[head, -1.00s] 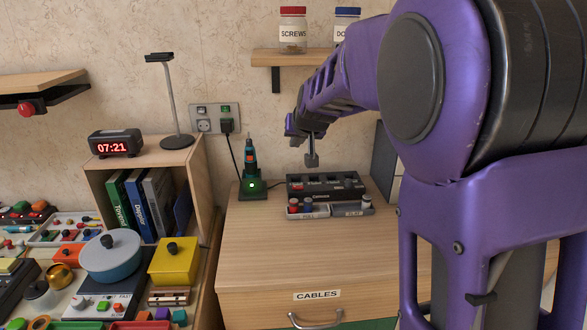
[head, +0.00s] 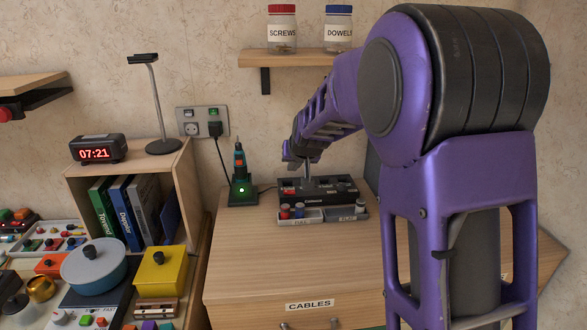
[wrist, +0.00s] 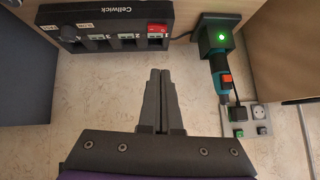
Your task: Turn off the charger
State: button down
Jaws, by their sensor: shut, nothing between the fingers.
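A black box marked Cellwick (head: 338,196) sits on the cabinet top by the wall. In the wrist view, the Cellwick box (wrist: 100,42) shows several slots, a black knob and a red switch (wrist: 157,29). To its left in the head view stands a dark dock (head: 243,198) with a lit green light, holding a teal and black driver (head: 239,163). The dock's light (wrist: 218,39) also glows in the wrist view. My gripper (head: 307,176) is shut and empty, just above or in front of the box; contact cannot be told. Its fingertips (wrist: 158,72) point toward the box.
A wall outlet (head: 188,114) with rocker switches holds a black plug (head: 215,130), its cord running down toward the dock. A tray (head: 315,215) with small jars sits before the box. A shelf (head: 292,53) with jars is above. The cabinet's front top is clear.

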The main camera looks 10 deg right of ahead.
send_over(289, 192)
jog(key=s, duration=0.1)
notch_tip(289, 192, down, 4)
jog(key=shift+s+f, duration=0.15)
jog(key=f, duration=0.2)
jog(key=f+b, duration=0.1)
jog(key=shift+w+a+f, duration=0.15)
jog(key=shift+w+f, duration=0.05)
jog(key=shift+w, duration=0.05)
jog(key=shift+f, duration=0.45)
jog(key=shift+a+p, duration=0.15)
jog(key=shift+p, duration=0.2)
